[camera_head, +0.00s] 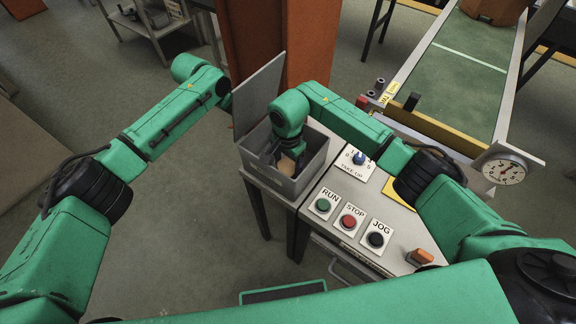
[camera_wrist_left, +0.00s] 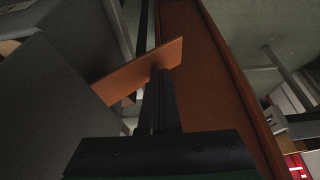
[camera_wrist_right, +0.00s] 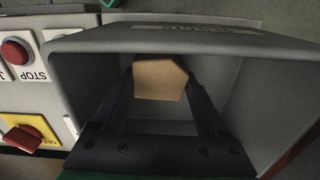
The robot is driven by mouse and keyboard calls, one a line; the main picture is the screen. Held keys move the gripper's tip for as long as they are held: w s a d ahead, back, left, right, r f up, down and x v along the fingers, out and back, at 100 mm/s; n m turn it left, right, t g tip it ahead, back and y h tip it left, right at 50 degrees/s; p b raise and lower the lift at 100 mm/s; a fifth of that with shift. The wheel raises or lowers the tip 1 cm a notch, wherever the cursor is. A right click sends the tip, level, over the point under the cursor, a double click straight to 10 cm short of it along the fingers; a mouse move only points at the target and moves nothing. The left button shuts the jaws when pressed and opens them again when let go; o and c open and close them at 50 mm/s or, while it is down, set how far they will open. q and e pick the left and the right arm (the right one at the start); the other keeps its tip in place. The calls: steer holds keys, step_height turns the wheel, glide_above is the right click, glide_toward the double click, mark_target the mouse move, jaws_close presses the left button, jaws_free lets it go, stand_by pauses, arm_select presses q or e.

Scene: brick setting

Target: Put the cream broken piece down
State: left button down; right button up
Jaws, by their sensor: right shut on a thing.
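The cream broken piece (camera_wrist_right: 160,80) is a flat, angular chunk. It also shows in the head view (camera_head: 287,166), inside the open grey bin (camera_head: 313,168). My right gripper (camera_head: 284,156) reaches down into the bin and is shut on the piece, with a finger on each side in the right wrist view (camera_wrist_right: 160,92). I cannot tell whether the piece touches the bin floor. The bin's grey lid (camera_head: 259,97) stands raised on its left side. My left gripper (camera_wrist_left: 158,85) is shut and empty near the lid; in the head view it is mostly hidden.
An orange column (camera_head: 311,45) rises close behind the bin. A control panel with RUN (camera_head: 323,205), STOP (camera_head: 348,221) and JOG (camera_head: 376,239) buttons is right of it. A green conveyor belt (camera_head: 450,90) runs behind. Open floor (camera_head: 190,240) lies to the left.

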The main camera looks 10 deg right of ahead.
mark_target(288, 165)
steer(key=shift+f, duration=0.45)
steer(key=shift+f, duration=0.1)
steer(key=o, duration=1.3)
step_height(288, 165, up, 12)
steer(key=shift+r, duration=0.15)
